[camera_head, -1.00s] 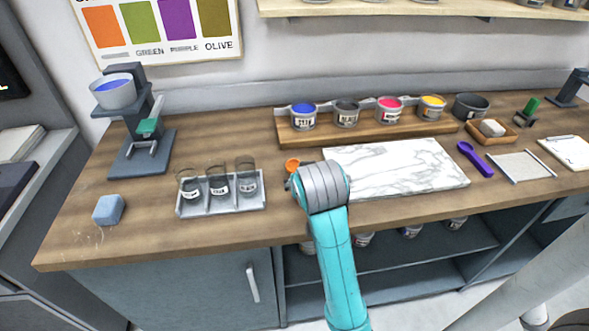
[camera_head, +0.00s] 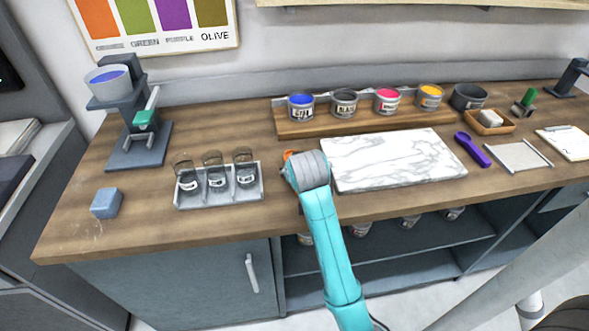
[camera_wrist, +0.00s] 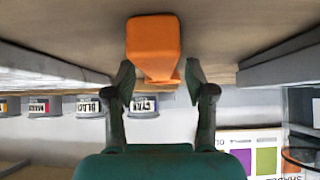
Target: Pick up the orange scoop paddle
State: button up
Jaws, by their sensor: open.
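The orange scoop paddle (camera_wrist: 154,42) lies on the wooden counter. In the wrist view it is just beyond my fingertips, roughly centred between them and not gripped. In the head view only a small orange part of the scoop paddle (camera_head: 290,155) shows, and my wrist hides the rest. My gripper (camera_wrist: 158,78) is open and empty, with one finger on each side of the near part of the scoop paddle. I cannot tell whether either finger touches it.
A jar rack (camera_head: 220,205) stands close to the left of my wrist. A marble slab (camera_head: 395,160) lies close to the right. A wooden rack (camera_head: 365,127) with paint tins stands behind. A purple scoop (camera_head: 472,149) lies farther right.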

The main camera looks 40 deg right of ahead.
grip_shut()
dwell(0.3)
notch_tip(320, 180, up, 10)
dwell(0.5)
jog(key=c, duration=0.9)
grip_release()
grip_shut()
